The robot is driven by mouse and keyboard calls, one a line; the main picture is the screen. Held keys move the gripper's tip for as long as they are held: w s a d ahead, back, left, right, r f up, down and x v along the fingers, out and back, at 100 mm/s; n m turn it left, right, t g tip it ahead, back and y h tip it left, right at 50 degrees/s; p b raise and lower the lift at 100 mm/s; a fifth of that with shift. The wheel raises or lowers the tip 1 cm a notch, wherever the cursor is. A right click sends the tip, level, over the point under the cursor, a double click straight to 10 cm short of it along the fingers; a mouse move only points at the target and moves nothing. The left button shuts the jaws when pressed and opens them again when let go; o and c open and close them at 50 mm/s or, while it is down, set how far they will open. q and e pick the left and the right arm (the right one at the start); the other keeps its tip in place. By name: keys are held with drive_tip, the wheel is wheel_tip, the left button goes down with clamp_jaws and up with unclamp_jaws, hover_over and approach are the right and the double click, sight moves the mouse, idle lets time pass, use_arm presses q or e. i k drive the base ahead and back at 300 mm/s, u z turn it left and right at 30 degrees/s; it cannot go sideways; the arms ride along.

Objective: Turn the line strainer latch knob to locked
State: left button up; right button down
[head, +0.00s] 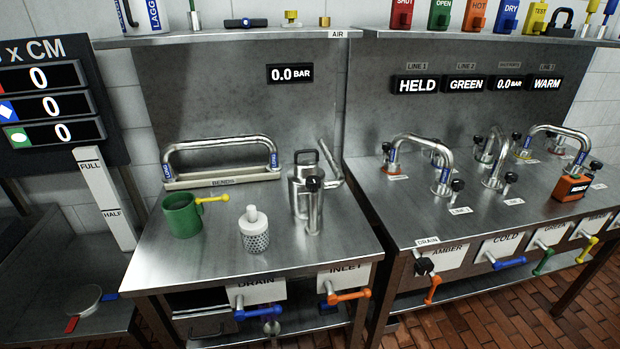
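A steel vessel (300,188) with a top handle and a side pipe stands at the back right of the left bench; it looks like the line strainer. Neither of my grippers shows in the head view.
A green cup (182,215) with a yellow-ended handle stands left of the basket. A steel pipe bend on a rack (220,180) lies behind. Blue drain (258,312) and orange inlet (345,296) valve handles stick out at the front edge. The bench's front left is clear.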

sight(313, 182)
drive_tip(key=u, duration=0.55)
drive_tip(key=k, duration=1.35)
drive_tip(key=z, duration=0.1)
drive_tip(key=i, duration=0.6)
drive_tip(key=z, duration=0.9)
drive_tip(key=i, duration=1)
drive_tip(key=u, duration=0.25)
